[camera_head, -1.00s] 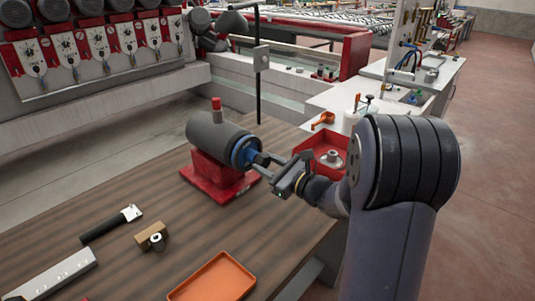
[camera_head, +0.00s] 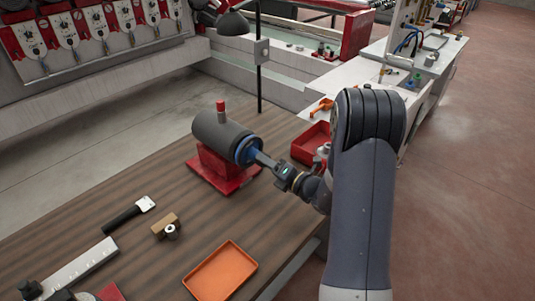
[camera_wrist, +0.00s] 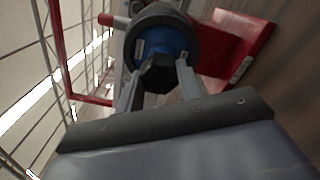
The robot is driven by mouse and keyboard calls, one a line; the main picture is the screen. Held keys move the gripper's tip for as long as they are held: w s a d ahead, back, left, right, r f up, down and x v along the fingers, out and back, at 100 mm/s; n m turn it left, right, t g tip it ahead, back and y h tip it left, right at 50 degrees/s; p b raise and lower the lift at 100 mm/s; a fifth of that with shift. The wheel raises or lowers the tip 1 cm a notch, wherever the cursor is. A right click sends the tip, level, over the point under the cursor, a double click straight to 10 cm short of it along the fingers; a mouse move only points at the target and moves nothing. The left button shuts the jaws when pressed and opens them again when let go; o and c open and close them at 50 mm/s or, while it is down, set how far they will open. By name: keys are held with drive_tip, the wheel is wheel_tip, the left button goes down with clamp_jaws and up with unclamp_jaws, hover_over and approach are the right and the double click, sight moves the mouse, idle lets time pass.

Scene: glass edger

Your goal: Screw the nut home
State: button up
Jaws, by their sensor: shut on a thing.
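A dark hexagonal nut (camera_wrist: 158,76) sits at the front of a blue collar (camera_wrist: 168,42) on a grey cylinder. In the head view the grey cylinder (camera_head: 212,130) lies horizontally on a red stand (camera_head: 215,172), its blue collar (camera_head: 247,150) facing my arm. My gripper (camera_head: 262,159) reaches the collar from the right. In the wrist view my gripper (camera_wrist: 158,69) has one finger on each side of the nut and is shut on it. The fingers hide the nut in the head view. Any gap behind the nut is hidden.
An orange tray (camera_head: 220,272), a wooden block (camera_head: 164,220) with a metal ring, a black-handled tool (camera_head: 125,217) and a pale bar (camera_head: 75,268) lie on the brown bench. A red bin (camera_head: 308,145) stands behind my gripper. A black post (camera_head: 259,80) rises behind the cylinder.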

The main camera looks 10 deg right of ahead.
drive_tip(key=shift+d+m+p, duration=0.1)
drive_tip(key=shift+m+p, duration=0.35)
drive_tip(key=shift+m, duration=0.75)
drive_tip(key=o, duration=1.1)
drive_tip(key=shift+c, duration=0.9)
